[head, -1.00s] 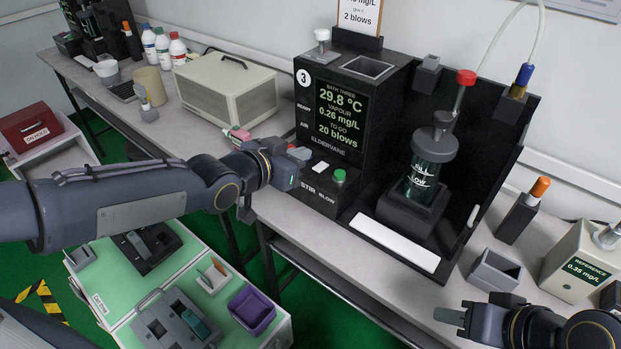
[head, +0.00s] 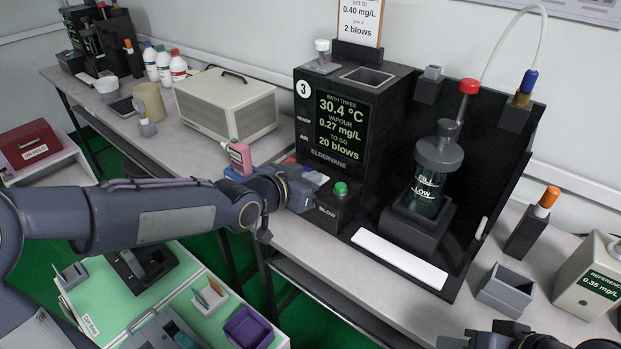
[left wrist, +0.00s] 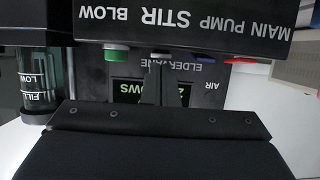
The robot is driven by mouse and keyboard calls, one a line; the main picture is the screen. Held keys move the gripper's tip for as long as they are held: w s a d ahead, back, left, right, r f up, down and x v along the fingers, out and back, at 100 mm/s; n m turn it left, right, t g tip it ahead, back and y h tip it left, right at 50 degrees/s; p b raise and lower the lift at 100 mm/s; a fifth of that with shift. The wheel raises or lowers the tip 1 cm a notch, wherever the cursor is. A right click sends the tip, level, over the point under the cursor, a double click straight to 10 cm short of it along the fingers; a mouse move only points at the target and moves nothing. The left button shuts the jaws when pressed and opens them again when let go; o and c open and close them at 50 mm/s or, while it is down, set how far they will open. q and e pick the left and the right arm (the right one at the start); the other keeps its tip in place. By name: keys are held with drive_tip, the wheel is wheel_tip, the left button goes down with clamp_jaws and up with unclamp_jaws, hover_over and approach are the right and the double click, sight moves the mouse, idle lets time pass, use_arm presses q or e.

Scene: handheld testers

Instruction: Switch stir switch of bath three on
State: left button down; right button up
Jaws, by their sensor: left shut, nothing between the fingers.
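Bath three (head: 398,98) is a black unit with a lit display (head: 341,130) reading 30.4 °C, 0.27 mg/L and 20 blows to go. Its low front panel has a green BLOW button (head: 340,188), which also shows in the left wrist view (left wrist: 117,53). There the panel labels appear upside down: MAIN, PUMP, STIR, BLOW. My left gripper (head: 316,180) is at this panel, shut and empty. Its fingers (left wrist: 162,85) line up with the white stir switch (left wrist: 160,51); contact cannot be told. My right gripper (head: 452,342) is mostly cut off at the bottom edge.
A pink handheld tester (head: 238,157) stands in a blue holder just behind my left wrist. A beige box (head: 228,105) is left of the bath. A glass vessel (head: 428,190), a white strip (head: 400,258) and a grey open holder (head: 505,290) lie to the right.

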use_arm(q)
drive_tip(key=shift+s+f+b, duration=0.1)
drive_tip(key=shift+f+b, duration=0.4)
drive_tip(key=shift+b, duration=0.1)
drive_tip(key=shift+a, duration=0.1)
drive_tip(key=shift+r, duration=0.1)
drive_tip(key=shift+r+p, duration=0.6)
drive_tip(key=shift+r, duration=0.15)
